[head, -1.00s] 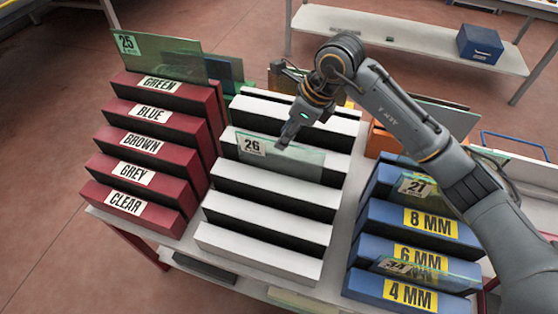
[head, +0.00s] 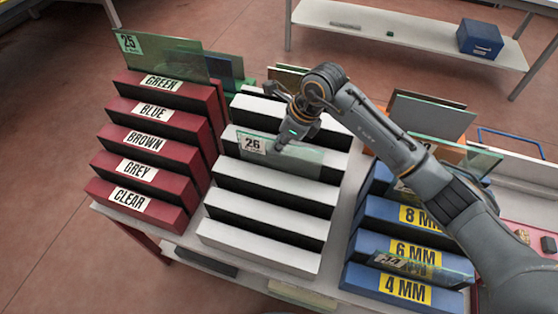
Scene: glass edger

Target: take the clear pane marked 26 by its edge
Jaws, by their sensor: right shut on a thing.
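The clear pane marked 26 (head: 305,160) stands upright in a slot of the white stepped rack (head: 262,233), its label at its upper left corner. My right gripper (head: 281,146) is at the pane's top edge, right of the label, and is shut on it. The fingertips are small in the picture and partly hidden by the gripper body. The pane's lower edge is hidden in the slot. My left gripper is not in view.
A red rack (head: 137,171) with colour labels stands at left, holding pane 25 (head: 165,56) at its top. A blue rack (head: 395,252) with thickness labels stands at right, with pane 34 (head: 425,265) in it. More panes stand behind my right arm.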

